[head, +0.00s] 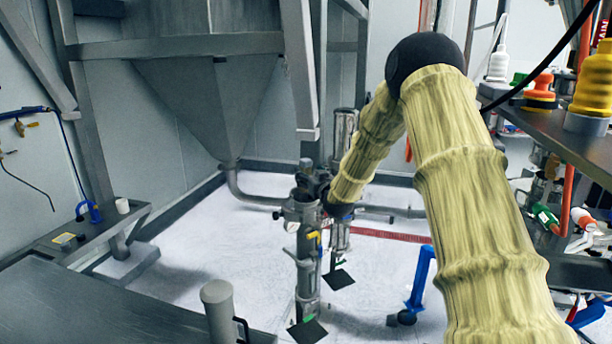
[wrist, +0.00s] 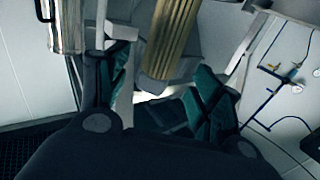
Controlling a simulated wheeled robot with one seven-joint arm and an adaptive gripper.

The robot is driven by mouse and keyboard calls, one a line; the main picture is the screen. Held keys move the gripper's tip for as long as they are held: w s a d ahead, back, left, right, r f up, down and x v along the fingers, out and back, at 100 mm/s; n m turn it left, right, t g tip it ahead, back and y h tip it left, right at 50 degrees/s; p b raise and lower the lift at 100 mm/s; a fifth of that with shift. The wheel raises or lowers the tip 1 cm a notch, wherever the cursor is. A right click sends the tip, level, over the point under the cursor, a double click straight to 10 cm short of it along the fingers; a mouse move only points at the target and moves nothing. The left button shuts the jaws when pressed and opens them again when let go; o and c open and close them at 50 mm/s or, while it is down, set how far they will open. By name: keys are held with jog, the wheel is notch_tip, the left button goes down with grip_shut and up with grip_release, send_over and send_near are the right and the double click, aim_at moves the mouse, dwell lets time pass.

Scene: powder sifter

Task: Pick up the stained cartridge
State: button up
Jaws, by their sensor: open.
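A gold-brown ribbed cylinder, which looks like the stained cartridge (wrist: 172,42), shows in the wrist view beyond my fingers, its near end lying between them. My gripper (wrist: 160,95) is open, with one dark green-padded finger to each side of it. I cannot tell whether either finger touches it. In the head view my gripper (head: 312,183) is at the top of an upright metal housing (head: 306,250). I cannot make out the cartridge in the head view; my gripper and arm cover that area.
A second metal cylinder (head: 342,130) stands just behind. A large grey hopper (head: 210,95) is at the back left. A grey canister (head: 218,310) with a black handle stands in front. A cluttered bench (head: 540,120) is at the right. The floor between is mostly open.

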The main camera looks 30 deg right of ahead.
aim_at(308, 172)
jog(key=shift+w+d+r+p, duration=0.15)
jog(key=shift+w+r+p, duration=0.05)
jog(key=shift+w+p, duration=0.55)
jog(key=shift+f+p+x, duration=0.15)
jog(key=shift+p+x, duration=0.4)
jog(key=shift+x, duration=0.3)
jog(key=shift+f+p+x, duration=0.1)
jog(key=shift+p+x, duration=0.4)
jog(key=shift+x, duration=0.3)
jog(key=shift+d, duration=0.1)
jog(key=c, duration=1.3)
jog(key=shift+o, duration=0.2)
